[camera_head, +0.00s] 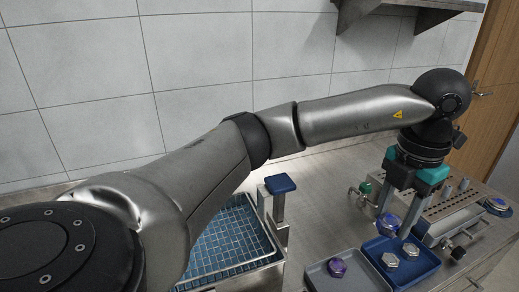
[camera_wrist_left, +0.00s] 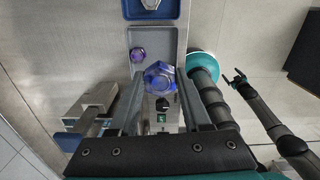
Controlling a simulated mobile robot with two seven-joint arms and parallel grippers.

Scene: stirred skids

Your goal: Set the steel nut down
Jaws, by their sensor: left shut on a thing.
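My left gripper (camera_head: 395,223) reaches in from the left and points down. Its two fingers are shut on a hexagonal steel nut (camera_head: 388,222) with a blue-violet sheen. In the left wrist view this nut (camera_wrist_left: 160,78) sits between the fingertips (camera_wrist_left: 160,90). In the head view it appears at the back edge of a blue tray (camera_head: 419,258); I cannot tell its height above the surface. Two plain steel nuts (camera_head: 390,260) lie in that tray. A purple nut (camera_head: 337,267) lies in a grey tray (camera_head: 317,274).
A ridged metal fixture with pegs (camera_head: 459,209) stands right of the gripper. Another round blue part (camera_head: 497,204) sits at the far right. Bare steel counter (camera_head: 325,205) lies behind the trays.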

